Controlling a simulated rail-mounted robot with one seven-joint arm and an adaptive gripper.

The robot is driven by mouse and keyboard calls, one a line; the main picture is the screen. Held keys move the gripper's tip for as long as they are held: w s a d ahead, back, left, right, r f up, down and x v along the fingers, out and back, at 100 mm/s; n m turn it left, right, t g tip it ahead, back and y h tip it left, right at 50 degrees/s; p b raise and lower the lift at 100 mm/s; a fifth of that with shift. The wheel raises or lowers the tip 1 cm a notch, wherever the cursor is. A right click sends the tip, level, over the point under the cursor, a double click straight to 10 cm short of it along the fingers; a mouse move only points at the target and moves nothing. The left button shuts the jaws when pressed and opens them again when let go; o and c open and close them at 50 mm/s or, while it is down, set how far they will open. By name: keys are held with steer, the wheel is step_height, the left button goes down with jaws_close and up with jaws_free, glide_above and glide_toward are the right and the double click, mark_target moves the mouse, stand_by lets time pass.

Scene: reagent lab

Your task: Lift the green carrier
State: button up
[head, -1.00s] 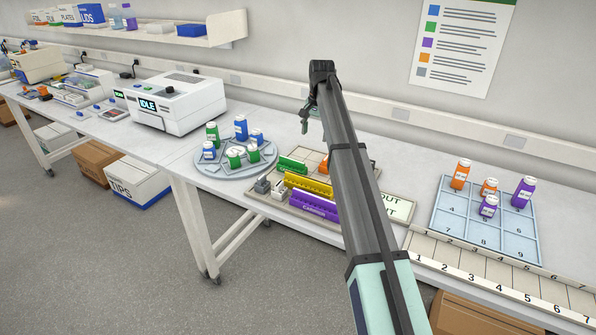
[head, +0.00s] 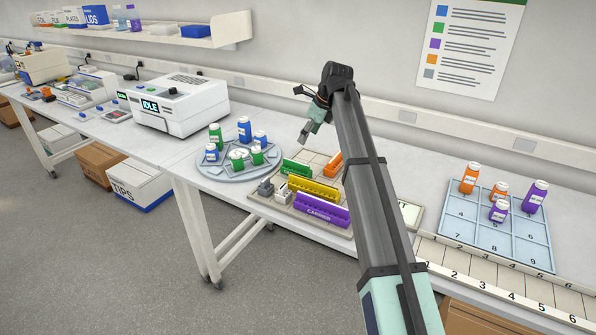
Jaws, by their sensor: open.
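The green carrier (head: 297,169) is a low, long block on the left back part of a beige board (head: 262,198). It lies behind the yellow carrier (head: 312,188) and the purple carrier (head: 322,211). My gripper (head: 303,138) is open and empty. It hangs in the air and shows just above the green carrier in the picture, apart from it. Its height over the board is hard to judge. My arm hides part of the board's right side.
A round grey turntable (head: 210,172) with blue and green bottles stands left of the board. An orange block (head: 333,164) lies on the board, close to my arm. A blue tray (head: 465,232) with orange and purple bottles is at the right.

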mark_target(296, 162)
steer(key=p+x, duration=0.2)
steer(key=x, duration=1)
steer(key=shift+d, duration=0.1)
steer(key=shift+w+d+p+x, duration=0.15)
steer(key=shift+p+x, duration=0.45)
steer(key=shift+x, duration=0.75)
steer(key=shift+w+d+p+x, duration=0.15)
steer(key=shift+p+x, duration=0.45)
steer(key=shift+x, duration=0.7)
steer(key=c, duration=1.3)
